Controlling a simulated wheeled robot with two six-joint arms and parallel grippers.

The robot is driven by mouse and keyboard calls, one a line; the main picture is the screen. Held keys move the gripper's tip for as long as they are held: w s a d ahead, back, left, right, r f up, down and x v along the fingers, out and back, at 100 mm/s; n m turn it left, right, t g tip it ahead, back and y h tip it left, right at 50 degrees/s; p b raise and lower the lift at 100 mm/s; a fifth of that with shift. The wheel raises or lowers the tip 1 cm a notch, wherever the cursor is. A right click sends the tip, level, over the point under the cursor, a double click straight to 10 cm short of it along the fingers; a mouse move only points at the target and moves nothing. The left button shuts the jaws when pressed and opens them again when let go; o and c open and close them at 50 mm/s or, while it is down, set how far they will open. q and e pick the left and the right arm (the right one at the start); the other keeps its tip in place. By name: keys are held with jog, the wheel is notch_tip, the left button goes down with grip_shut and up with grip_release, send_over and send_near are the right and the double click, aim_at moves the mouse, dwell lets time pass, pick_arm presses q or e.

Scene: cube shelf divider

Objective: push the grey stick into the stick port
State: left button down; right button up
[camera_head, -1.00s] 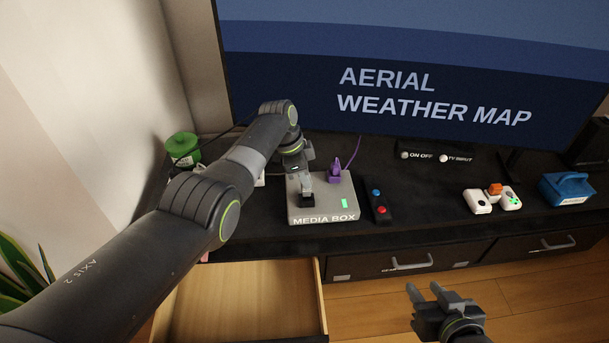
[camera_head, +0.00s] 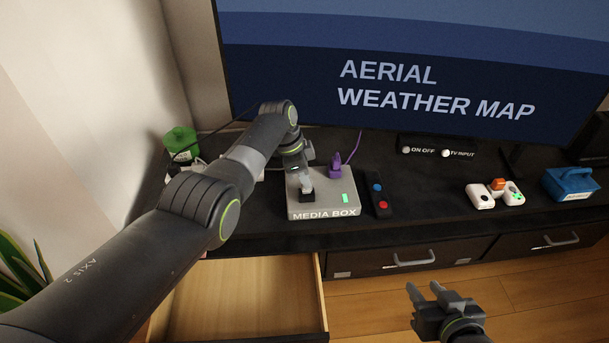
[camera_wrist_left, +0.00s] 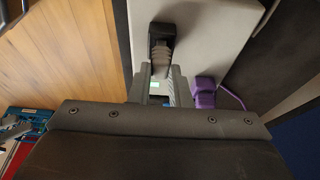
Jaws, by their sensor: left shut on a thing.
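The grey media box (camera_head: 330,205) stands on the black cabinet top. A black socket, seemingly the stick port (camera_head: 307,197), is on its left part; it also shows in the left wrist view (camera_wrist_left: 161,31). The grey stick (camera_wrist_left: 161,62) meets this black part, but I cannot tell how deep it sits. My left gripper (camera_wrist_left: 160,78) is shut on the stick, its fingers either side of it; the arm partly hides it in the head view (camera_head: 304,178). My right gripper (camera_head: 424,288) is open and empty in front of the drawers.
A purple plug (camera_head: 335,166) stands on the box's back part, with a cable behind. A black remote (camera_head: 378,194) lies to the right. A white controller (camera_head: 496,193) and blue case (camera_head: 570,185) are farther right. An open drawer (camera_head: 245,300) juts out below.

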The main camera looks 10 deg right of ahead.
pick_arm(q)
jog(key=shift+f+b, duration=0.3)
jog(key=shift+f, duration=0.15)
jog(key=c, duration=1.3)
grip_release()
jog(key=shift+r, duration=0.1)
jog(key=p+v, duration=0.5)
jog(key=p, duration=0.1)
